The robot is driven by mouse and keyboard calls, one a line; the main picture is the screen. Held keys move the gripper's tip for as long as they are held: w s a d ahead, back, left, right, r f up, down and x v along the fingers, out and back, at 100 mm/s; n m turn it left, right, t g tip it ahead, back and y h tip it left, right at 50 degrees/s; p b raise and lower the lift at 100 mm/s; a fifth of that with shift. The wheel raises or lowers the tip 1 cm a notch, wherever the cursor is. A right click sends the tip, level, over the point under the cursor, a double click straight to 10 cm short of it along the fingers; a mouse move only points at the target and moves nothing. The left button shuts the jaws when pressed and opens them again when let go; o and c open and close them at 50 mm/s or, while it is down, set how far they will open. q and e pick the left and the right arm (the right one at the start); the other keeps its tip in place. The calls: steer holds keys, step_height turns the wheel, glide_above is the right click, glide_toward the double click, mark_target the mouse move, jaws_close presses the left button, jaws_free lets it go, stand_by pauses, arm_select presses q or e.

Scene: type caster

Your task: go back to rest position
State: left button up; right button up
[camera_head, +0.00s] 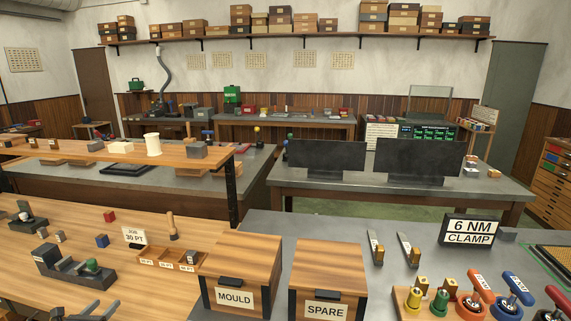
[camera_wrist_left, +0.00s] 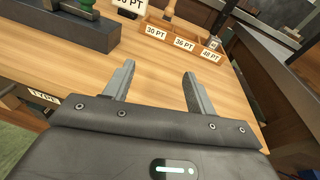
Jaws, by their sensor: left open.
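My left gripper (camera_wrist_left: 158,72) shows in the left wrist view, with its two grey fingers spread and nothing between them. It is over the bare wooden bench top (camera_wrist_left: 150,75). In the head view only what look like its fingertips (camera_head: 101,308) show at the bottom edge, in front of the dark block with the green knob (camera_head: 75,268). My right gripper is in neither view.
A wooden tray labelled 30, 36 and 48 PT (camera_head: 172,260) stands beyond the gripper. The MOULD box (camera_head: 240,270) and SPARE box (camera_head: 328,280) stand to the right. A raised wooden shelf (camera_head: 100,152) lies behind. The bench near the fingers is clear.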

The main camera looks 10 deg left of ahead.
arm_select(q)
steer(key=s+a+f+n+g+y, duration=0.2)
steer(key=s+a+f+n+g, duration=0.2)
steer(key=s+a+f+n, duration=0.4)
steer(key=s+a+f+n+g+y, duration=0.25)
steer(key=s+a+f+n, duration=0.25)
steer(key=s+a+n, duration=0.4)
steer(key=s+a+f+n+g+y, duration=0.15)
steer(key=s+a+n+g, duration=0.3)
steer(key=s, duration=0.55)
steer(key=s+a+f+n+g, duration=0.25)
steer(key=s+n, duration=0.25)
steer(key=s, duration=0.6)
steer(key=s+d+f+n+g+h, duration=0.1)
steer(key=s+d+f+h, duration=0.15)
steer(key=d+f, duration=0.95)
steer(key=s+d+f+n+h, duration=0.2)
steer(key=s+d+f, duration=0.2)
steer(key=d+f, duration=0.85)
steer(key=s+d+f+h, duration=0.1)
steer(key=d+f+h, duration=0.1)
steer(key=d, duration=1.7)
steer(key=s+d+f+n+h, duration=0.1)
steer(key=d+f+h, duration=0.1)
steer(key=d, duration=1.6)
steer(key=shift+s+d, duration=0.2)
steer(key=shift+d, duration=0.15)
